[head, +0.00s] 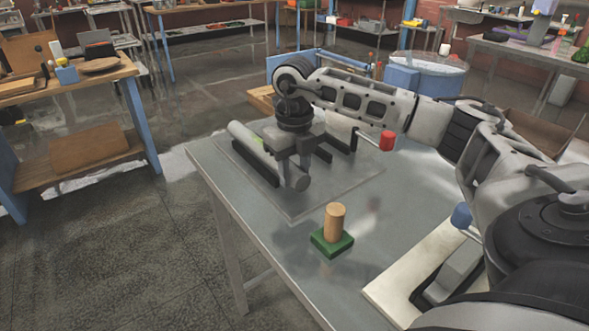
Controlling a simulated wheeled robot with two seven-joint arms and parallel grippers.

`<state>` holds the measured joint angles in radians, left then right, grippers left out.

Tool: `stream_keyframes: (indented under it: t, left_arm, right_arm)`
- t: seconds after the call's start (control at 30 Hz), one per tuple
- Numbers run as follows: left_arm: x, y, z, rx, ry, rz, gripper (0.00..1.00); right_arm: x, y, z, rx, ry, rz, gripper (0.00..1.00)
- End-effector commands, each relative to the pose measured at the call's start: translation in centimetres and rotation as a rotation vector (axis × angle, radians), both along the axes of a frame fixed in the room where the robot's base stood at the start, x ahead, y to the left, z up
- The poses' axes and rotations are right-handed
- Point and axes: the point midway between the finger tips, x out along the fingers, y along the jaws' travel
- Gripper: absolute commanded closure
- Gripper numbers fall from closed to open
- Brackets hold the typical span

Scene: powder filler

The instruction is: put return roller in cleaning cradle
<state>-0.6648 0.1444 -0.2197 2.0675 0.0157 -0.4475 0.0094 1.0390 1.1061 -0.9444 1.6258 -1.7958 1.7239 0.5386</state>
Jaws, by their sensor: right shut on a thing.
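Another dark rail stands right of the gripper. I cannot tell whether these rails are the cleaning cradle, or whether the held roller touches them. My left gripper is not in view.
A wooden peg (335,220) stands on a green square base (332,243) in front of the gripper. A red-ended crank (387,141) sticks out to the right. A pale board (388,292) with a dark frame lies at the near right. The table (275,238) is bare at its left front.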

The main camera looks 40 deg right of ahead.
Motion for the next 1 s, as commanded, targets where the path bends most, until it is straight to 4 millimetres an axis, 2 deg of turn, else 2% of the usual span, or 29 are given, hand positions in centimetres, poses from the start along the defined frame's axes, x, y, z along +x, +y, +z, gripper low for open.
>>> stream_keyframes:
  t: [0.4,0.43,0.5,0.87,1.0]
  left_arm:
    - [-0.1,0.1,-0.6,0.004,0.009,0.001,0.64]
    - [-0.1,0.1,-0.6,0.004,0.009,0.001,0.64]
    - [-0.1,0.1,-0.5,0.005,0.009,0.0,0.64]
    - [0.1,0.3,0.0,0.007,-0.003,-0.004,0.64]
    - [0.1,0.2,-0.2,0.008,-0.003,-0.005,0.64]
  right_arm:
    - [0.1,0.0,-0.7,0.001,-0.007,-0.001,1.0]
    - [0.0,0.0,-0.8,0.001,-0.002,-0.001,0.6]
    - [0.0,0.0,-0.8,0.001,-0.002,-0.001,0.43]
    - [0.1,0.0,-0.2,0.001,-0.004,-0.001,0.43]
    - [0.1,0.0,1.8,0.001,-0.008,-0.001,0.43]
